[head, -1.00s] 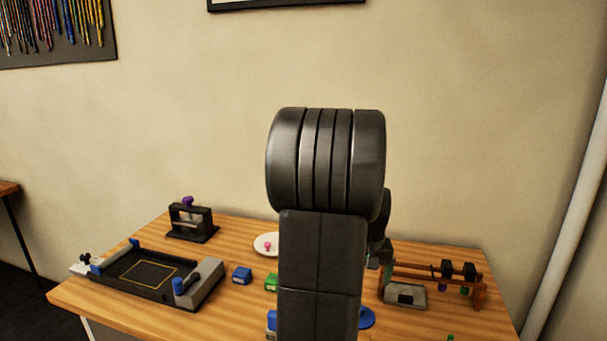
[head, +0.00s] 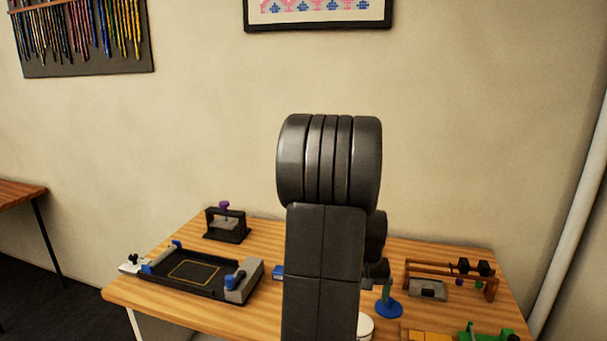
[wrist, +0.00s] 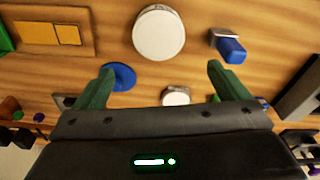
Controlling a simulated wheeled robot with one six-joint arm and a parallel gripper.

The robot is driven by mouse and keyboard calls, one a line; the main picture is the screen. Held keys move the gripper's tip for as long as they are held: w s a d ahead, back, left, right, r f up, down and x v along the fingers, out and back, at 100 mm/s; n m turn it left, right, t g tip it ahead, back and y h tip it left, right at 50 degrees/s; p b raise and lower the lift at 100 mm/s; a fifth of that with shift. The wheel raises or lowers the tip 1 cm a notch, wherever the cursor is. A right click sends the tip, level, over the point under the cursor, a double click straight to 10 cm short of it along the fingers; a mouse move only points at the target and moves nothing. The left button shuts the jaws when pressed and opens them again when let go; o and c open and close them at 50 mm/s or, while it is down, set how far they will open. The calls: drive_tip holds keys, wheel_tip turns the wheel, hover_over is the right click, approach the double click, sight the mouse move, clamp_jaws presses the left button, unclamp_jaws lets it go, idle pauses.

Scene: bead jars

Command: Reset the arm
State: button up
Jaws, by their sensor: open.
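In the wrist view my gripper (wrist: 160,66) is open, with two green fingers spread wide and nothing between them. It hangs above the wooden table (wrist: 190,55). Its left finger partly covers a blue disc (wrist: 124,74). A round white jar or lid (wrist: 159,33) lies beyond the fingertips, and a smaller white round thing (wrist: 176,96) shows between the fingers near the palm. In the head view my dark arm stands upright in the middle and hides part of the table; the fingers are mostly hidden there. The blue disc also shows in the head view (head: 389,310).
A black tray (head: 165,285) and a small black press (head: 226,226) stand at the table's left. A wooden rack (head: 445,272) with a grey block (head: 427,289) is at the right. A blue block (wrist: 230,48) shows in the wrist view.

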wheel_tip(320, 180, down, 6)
drive_tip(key=shift+f, duration=0.15)
drive_tip(key=shift+d+f, duration=0.1)
drive_tip(key=shift+f, duration=0.05)
drive_tip(key=shift+s+r, duration=0.2)
drive_tip(key=shift+r, duration=0.95)
drive_tip(key=shift+s+r, duration=0.15)
drive_tip(key=shift+r, duration=1)
